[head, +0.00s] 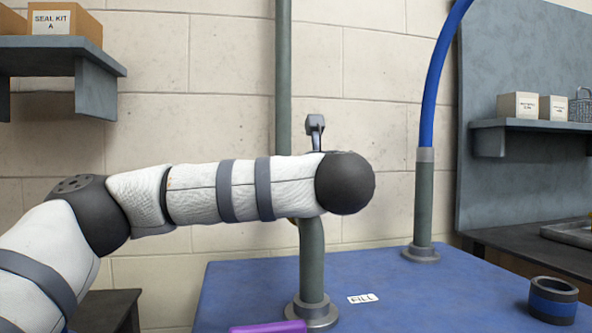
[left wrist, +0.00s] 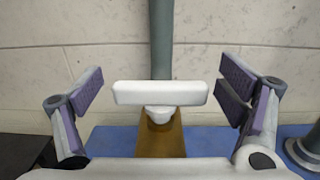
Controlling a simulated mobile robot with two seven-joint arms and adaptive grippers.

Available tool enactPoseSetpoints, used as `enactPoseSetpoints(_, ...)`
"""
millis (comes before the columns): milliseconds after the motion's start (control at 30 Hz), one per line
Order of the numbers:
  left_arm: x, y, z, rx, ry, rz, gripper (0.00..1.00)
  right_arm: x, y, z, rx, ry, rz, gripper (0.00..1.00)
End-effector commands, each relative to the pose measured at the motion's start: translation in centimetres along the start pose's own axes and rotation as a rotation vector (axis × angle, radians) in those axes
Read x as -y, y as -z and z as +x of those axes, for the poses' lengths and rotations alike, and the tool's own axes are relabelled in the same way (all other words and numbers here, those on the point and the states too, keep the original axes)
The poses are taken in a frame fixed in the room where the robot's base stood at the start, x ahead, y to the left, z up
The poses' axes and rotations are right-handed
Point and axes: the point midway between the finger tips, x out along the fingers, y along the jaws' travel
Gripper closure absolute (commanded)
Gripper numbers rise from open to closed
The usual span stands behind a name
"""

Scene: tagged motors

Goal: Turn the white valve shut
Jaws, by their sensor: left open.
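The white valve handle (left wrist: 160,93) is a plain bar lying level across the left wrist view. Its white hub (left wrist: 159,114) sits on a brass-coloured body (left wrist: 162,140) in front of a grey-green pipe (left wrist: 161,40). My left gripper (left wrist: 163,84) is open, one finger beyond each end of the handle, with a gap on both sides. In the head view my left arm reaches across and hides the valve; a small dark piece (head: 315,126) above the arm looks like part of that gripper. My right gripper is in neither view.
The pipe rises from a flange (head: 311,311) on a blue tabletop (head: 240,290) beside a FILL label (head: 363,298). A second pipe with a blue hose (head: 433,100) stands to the right. A dark blue-banded cup (head: 553,300) and a purple object (head: 268,327) are nearer.

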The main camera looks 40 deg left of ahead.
Motion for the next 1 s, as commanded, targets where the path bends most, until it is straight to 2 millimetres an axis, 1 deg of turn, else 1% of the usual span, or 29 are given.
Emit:
enactPoseSetpoints(67, 0.1, 0.0, -0.4, 0.0, 0.002, 0.0, 0.12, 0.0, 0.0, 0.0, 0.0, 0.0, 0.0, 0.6)
enactPoseSetpoints(167, 0.1, -0.1, -2.2, 0.002, 0.006, 0.001, 0.12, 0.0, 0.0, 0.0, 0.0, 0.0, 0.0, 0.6)
enactPoseSetpoints(300, 0.1, -0.1, -5.3, 0.002, 0.004, 0.001, 0.12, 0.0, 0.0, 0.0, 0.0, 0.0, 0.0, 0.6)
enactPoseSetpoints(433, 0.1, -0.2, -7.1, 0.004, 0.003, 0.001, 0.12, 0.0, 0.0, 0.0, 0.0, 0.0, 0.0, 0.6)
enactPoseSetpoints(533, 0.0, 0.0, -7.5, 0.001, 0.0, 0.001, 0.12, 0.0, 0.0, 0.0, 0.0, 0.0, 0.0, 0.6)
enactPoseSetpoints(900, 0.0, -0.1, -7.5, 0.0, 0.0, -0.001, 0.12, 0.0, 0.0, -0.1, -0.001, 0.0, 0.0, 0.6)
enactPoseSetpoints(933, -0.1, -0.6, -7.6, 0.002, 0.0, -0.003, 0.12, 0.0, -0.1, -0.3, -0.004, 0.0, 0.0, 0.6)
enactPoseSetpoints(967, -0.3, -1.5, -7.7, 0.007, 0.0, -0.009, 0.12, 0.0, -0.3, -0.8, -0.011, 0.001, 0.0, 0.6)
enactPoseSetpoints(1000, -0.7, -3.6, -8.1, 0.016, 0.0, -0.02, 0.12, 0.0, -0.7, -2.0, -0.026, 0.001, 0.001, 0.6)
